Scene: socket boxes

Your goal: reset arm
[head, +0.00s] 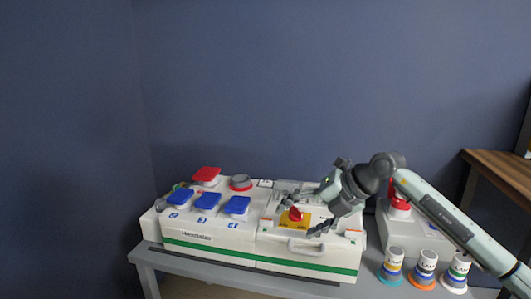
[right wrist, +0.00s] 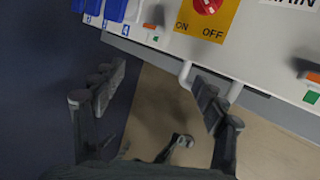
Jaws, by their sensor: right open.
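My right gripper (head: 302,217) is open and empty, with its arm coming in from the right in the head view. In the right wrist view its fingers (right wrist: 158,85) are spread wide with nothing between them. In the head view the gripper shows over the right part of the white socket box (head: 208,245). A red rotary switch (head: 296,214) on a yellow ON/OFF plate (right wrist: 219,20) shows between the fingers there. In the right wrist view the switch lies beyond the fingers, and the right finger overlaps the box's white handle (right wrist: 186,72). My left gripper is not in view.
Blue socket covers (head: 207,201), a raised red cover (head: 206,174) and a grey-red round part (head: 241,182) are on the box's left. Lamp cylinders (head: 426,263) and a grey box with a red button (head: 399,205) stand right. A wooden surface (head: 500,173) is far right.

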